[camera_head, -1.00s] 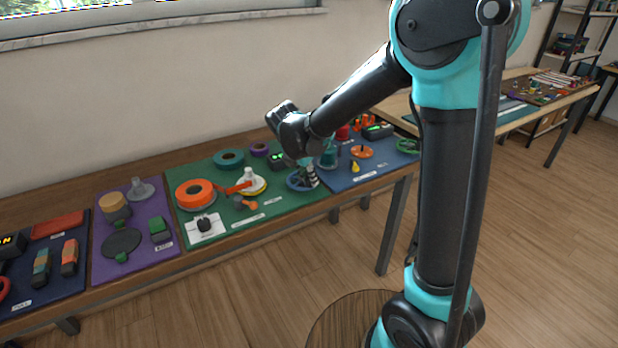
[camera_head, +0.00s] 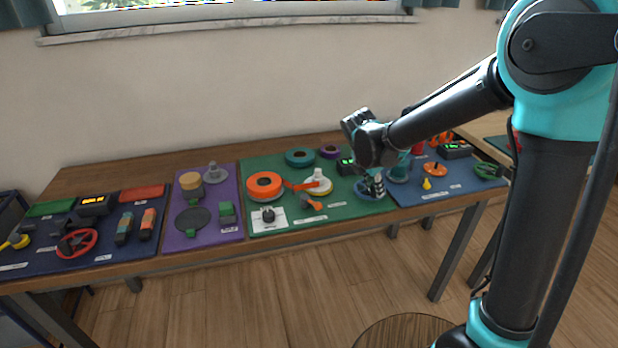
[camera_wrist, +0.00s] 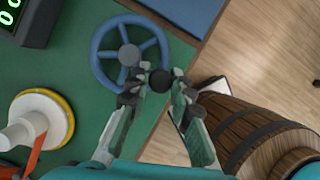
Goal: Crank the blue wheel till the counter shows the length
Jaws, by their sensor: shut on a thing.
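The blue wheel (camera_wrist: 95,68) lies flat on the green board, with spokes, a grey hub and a dark crank knob (camera_wrist: 160,80) at its rim. It also shows in the head view (camera_head: 362,192), partly hidden by my gripper. My gripper (camera_wrist: 157,88) is shut on the dark knob, at the wheel's near right side in the wrist view. The counter (camera_head: 346,166) is a dark box with green digits behind the wheel. In the wrist view the counter (camera_wrist: 36,22) is cut off at the top left. Green zeros show there, but the full number is not readable.
A white and yellow spool (camera_wrist: 45,115) with an orange arm stands left of the wheel. An orange reel (camera_head: 264,185) is farther left. A blue board (camera_head: 440,187) adjoins on the right. A wooden barrel (camera_wrist: 245,125) stands beside the table's front edge.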

